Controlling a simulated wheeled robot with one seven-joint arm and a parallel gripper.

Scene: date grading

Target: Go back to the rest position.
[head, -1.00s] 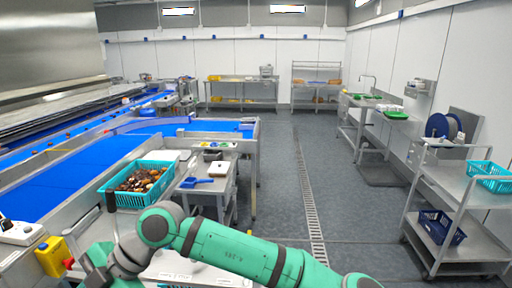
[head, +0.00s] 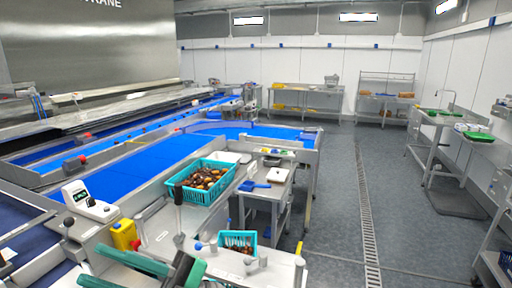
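Green and grey links of my arm (head: 150,268) show at the bottom left edge of the head view, in front of the steel sorting bench. My gripper itself does not show clearly in this view, so its fingers and anything in them are hidden. A teal basket of brown dates (head: 205,180) stands on the bench beyond my arm. A smaller teal basket (head: 237,241) with dark contents stands nearer, to the right of my arm.
A white scale (head: 88,206) and a yellow box (head: 124,235) stand left on the bench. A blue conveyor (head: 140,165) runs behind. A side table holds a blue scoop (head: 255,186). Open grey floor (head: 335,200) with a drain grate (head: 368,215) lies to the right.

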